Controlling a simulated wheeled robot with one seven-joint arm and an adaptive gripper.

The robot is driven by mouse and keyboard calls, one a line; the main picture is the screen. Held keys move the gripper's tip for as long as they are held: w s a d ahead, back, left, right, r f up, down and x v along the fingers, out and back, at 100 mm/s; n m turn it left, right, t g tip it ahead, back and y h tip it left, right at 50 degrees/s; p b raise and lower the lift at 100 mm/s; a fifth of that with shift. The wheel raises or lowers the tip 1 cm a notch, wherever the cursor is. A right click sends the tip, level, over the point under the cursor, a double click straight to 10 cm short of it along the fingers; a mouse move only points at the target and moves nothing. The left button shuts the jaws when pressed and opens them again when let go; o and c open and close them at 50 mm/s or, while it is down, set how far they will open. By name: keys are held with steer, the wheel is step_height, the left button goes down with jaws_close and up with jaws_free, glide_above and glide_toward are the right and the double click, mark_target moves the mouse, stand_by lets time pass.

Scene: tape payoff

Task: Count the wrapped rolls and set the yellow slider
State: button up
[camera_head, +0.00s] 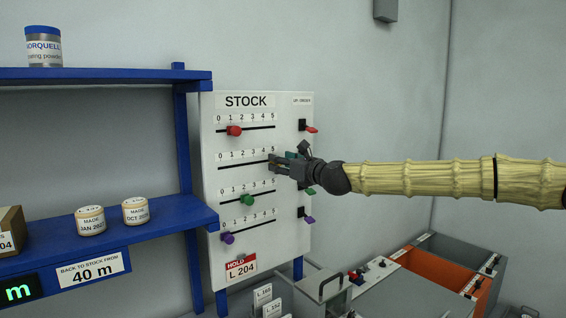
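A white STOCK board (256,104) carries several horizontal slider tracks, each with a scale from 0 to 5. The red slider (234,131) is near 1, the green slider (246,200) near 2, the purple slider (227,238) near 0. The second track (238,165) has no knob showing along its visible part. My gripper (274,163) is at that track's right end, near 5; any yellow slider there is hidden or too small to tell. Whether its fingers are closed on something is unclear. Two short cream rolls, one (90,221) labelled JAN and one (135,211) labelled OCT, stand on the lower shelf.
The blue shelf unit (190,219) stands left of the board, with a jar (44,48) on top and a brown box (10,230) lower. Red, green and purple levers line the board's right edge. Grey and orange bins (435,270) stand below right.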

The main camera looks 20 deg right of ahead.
steer(key=shift+c, duration=0.4)
jaws_close()
steer(key=b, duration=0.5)
glide_toward(243, 164)
steer(key=w, duration=0.5)
steer(key=shift+a, duration=0.2)
steer(key=shift+s+a+r+b, duration=0.15)
steer(key=shift+s+a+b, duration=0.15)
steer(key=shift+a, duration=0.3)
steer(key=shift+w, duration=0.1)
steer(key=shift+o, duration=0.4)
jaws_free()
